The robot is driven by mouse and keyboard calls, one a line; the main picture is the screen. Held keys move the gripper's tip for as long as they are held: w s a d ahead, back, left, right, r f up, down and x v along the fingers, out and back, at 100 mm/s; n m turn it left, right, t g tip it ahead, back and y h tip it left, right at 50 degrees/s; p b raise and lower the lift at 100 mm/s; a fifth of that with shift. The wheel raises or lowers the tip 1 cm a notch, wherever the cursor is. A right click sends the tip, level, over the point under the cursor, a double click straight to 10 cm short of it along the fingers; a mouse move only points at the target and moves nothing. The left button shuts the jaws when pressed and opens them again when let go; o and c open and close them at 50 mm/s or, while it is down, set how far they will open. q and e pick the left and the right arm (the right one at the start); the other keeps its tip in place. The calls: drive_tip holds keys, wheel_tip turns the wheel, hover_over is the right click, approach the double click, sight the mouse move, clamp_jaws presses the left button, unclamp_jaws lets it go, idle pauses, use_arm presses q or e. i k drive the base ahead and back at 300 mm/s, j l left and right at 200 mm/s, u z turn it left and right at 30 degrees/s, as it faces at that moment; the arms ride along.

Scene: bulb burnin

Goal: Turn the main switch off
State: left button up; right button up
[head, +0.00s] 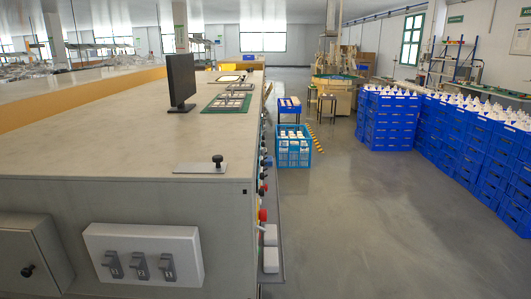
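No control in the head view carries a label that I can read, so I cannot tell which one is the main switch. A pale switch panel (140,254) on the near face of the long bench holds three grey lever switches (139,266) in a row. A red knob (262,215) sticks out of the bench's right side, with more small buttons further along. A black knob (217,159) stands on a metal plate on the bench top. A grey box (30,250) at the lower left has a black knob (27,271). Neither of my grippers is in view.
The long bench (110,135) fills the left, with a black monitor (181,82) on top. Stacked blue crates (390,120) line the right. The grey floor (370,225) between is clear.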

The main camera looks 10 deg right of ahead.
sight(262, 214)
drive_tip(key=i+l+u, duration=0.1)
drive_tip(key=l, duration=0.6)
drive_tip(key=i+l+u, duration=0.1)
drive_tip(key=l, duration=0.65)
drive_tip(key=l+u, duration=0.1)
drive_tip(key=u, duration=0.25)
drive_tip(key=i+l+u, duration=0.15)
drive_tip(key=u, duration=0.2)
